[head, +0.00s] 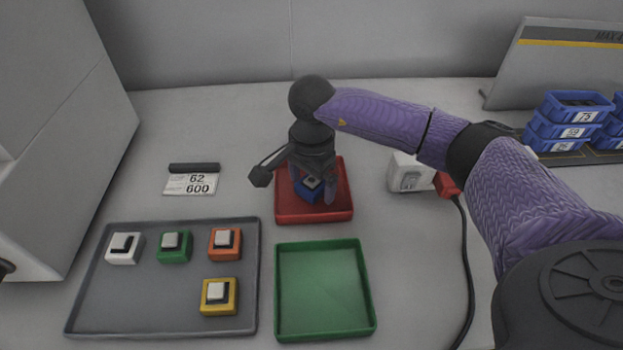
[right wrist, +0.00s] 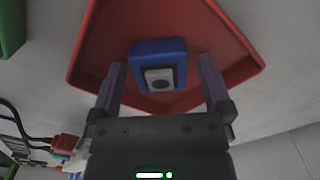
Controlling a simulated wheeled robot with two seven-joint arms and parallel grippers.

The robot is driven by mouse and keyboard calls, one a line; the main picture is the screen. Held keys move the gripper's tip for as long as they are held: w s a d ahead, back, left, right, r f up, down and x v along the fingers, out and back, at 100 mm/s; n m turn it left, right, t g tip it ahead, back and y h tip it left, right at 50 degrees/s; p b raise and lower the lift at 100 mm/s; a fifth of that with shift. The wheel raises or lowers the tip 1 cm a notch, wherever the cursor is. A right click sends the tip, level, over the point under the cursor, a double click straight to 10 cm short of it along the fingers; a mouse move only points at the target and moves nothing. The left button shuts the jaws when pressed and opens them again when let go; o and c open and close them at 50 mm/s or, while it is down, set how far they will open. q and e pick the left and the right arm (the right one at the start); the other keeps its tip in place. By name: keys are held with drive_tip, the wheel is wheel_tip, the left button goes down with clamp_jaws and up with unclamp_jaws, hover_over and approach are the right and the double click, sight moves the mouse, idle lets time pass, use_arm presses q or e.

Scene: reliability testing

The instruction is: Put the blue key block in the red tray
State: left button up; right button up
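The blue key block (head: 306,193) sits inside the red tray (head: 288,214), under my right gripper. The right wrist view also shows the block (right wrist: 144,50), with its pale key, on the floor of the red tray (right wrist: 225,38). My right gripper (head: 313,190) points down over the tray. In the right wrist view its two fingers (right wrist: 161,62) stand apart, one on each side of the block, with a visible gap to it on both sides. The gripper is open and holds nothing. My left gripper does not show.
A grey tray (head: 150,296) at left holds white, green, orange and yellow key blocks. An empty green tray (head: 322,290) stands in front of the red one. A white box (head: 408,173) with a red plug and black cable is at right, and blue bins (head: 566,122) stand beyond.

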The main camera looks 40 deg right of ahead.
sight(311, 180)
use_arm(q)
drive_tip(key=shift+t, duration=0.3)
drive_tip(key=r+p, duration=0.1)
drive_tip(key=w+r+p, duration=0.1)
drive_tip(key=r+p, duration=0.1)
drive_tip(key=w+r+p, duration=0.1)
drive_tip(key=p, duration=0.1)
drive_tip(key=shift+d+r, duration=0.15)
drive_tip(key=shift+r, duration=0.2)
use_arm(e)
wheel_tip(311, 180, up, 12)
drive_tip(key=shift+r, duration=0.15)
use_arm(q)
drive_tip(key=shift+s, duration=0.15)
